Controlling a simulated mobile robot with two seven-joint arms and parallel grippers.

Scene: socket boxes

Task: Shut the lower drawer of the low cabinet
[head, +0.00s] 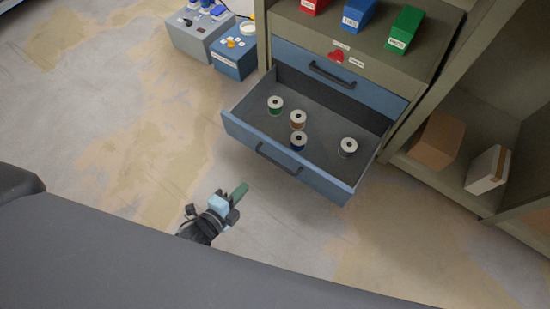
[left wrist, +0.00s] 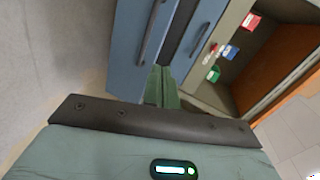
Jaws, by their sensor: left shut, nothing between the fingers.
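The low cabinet (head: 378,52) stands at the top centre of the head view. Its lower drawer (head: 240,127) is pulled well out, with a blue front, a dark handle (head: 277,160) and several wire spools inside. The upper drawer (head: 312,63) is shut. My left gripper (head: 240,190) is shut and empty, in front of the open drawer's front and apart from it in the head view. In the left wrist view, the green fingers (left wrist: 160,85) point toward the blue drawer front (left wrist: 133,45); whether they touch it is unclear. My right gripper is not in view.
Red, blue and green bins (head: 405,30) stand on the cabinet top. A grey box (head: 194,36) and a blue box (head: 233,56) sit on the floor to its left. A shelf with cardboard boxes (head: 437,139) stands to the right. The floor left of the drawer is clear.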

